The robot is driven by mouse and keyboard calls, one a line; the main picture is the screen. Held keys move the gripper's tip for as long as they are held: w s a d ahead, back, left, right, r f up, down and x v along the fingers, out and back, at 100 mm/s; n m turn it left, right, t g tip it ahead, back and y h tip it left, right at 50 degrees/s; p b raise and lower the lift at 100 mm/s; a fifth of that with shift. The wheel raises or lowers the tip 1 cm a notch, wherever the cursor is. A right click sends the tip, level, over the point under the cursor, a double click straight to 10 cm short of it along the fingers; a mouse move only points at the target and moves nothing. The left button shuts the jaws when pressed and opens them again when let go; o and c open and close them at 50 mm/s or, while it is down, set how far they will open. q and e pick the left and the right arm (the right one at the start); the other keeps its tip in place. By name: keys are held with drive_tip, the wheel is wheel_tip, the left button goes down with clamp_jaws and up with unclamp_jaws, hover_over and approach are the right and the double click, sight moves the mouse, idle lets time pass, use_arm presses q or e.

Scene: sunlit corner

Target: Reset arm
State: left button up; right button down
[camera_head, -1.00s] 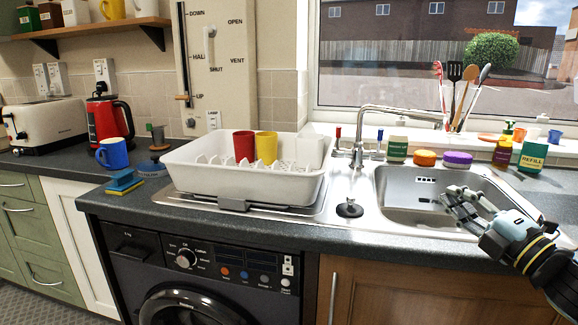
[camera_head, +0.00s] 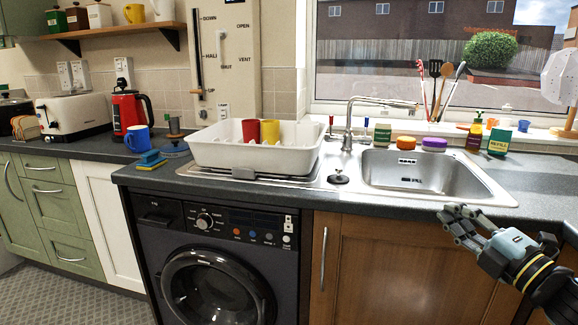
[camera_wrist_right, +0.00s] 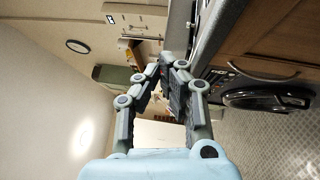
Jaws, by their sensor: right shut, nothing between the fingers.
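My right gripper (camera_head: 452,218) is at the right of the head view, in front of the wooden cupboard below the sink (camera_head: 410,172). Its fingers are shut and hold nothing. In the right wrist view the gripper's fingers (camera_wrist_right: 166,62) come together at their tips, with the counter edge and washing machine beyond to the right. It appears apart from the counter and cupboard. My left gripper is in neither view.
The dark worktop edge (camera_head: 392,205) runs behind my right gripper. A white dish rack (camera_head: 225,155) holds a red cup (camera_head: 251,131) and a yellow cup (camera_head: 270,131). A washing machine (camera_head: 215,265) stands below. The floor (camera_head: 75,300) at the left is clear.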

drive_tip(key=s+d+f+m+g+h, duration=0.15)
drive_tip(key=s+f+m, duration=0.35)
drive_tip(key=f, duration=0.6)
drive_tip(key=s+f+m+g+h+b, duration=0.1)
drive_tip(key=s+f+m+g+h, duration=0.15)
drive_tip(key=s+f, duration=0.7)
drive_tip(key=s+d+f+m+g+h, duration=0.15)
drive_tip(key=s+f+m, duration=0.25)
drive_tip(key=f, duration=1)
drive_tip(key=s+a+f+m+g, duration=0.1)
drive_tip(key=s+f+m+g, duration=0.2)
drive_tip(key=s, duration=0.9)
drive_tip(key=s+f+m+g+h, duration=0.1)
drive_tip(key=s+f+m+g, duration=0.3)
drive_tip(key=s+f, duration=0.5)
drive_tip(key=s+a+f+m+g+h, duration=0.1)
drive_tip(key=s+f+m+g, duration=0.3)
drive_tip(key=s, duration=1.1)
wheel_tip(320, 180, down, 3)
drive_tip(key=shift+s+a+r+g, duration=0.1)
drive_tip(key=shift+s+a+g, duration=0.2)
drive_tip(key=shift+g, duration=0.25)
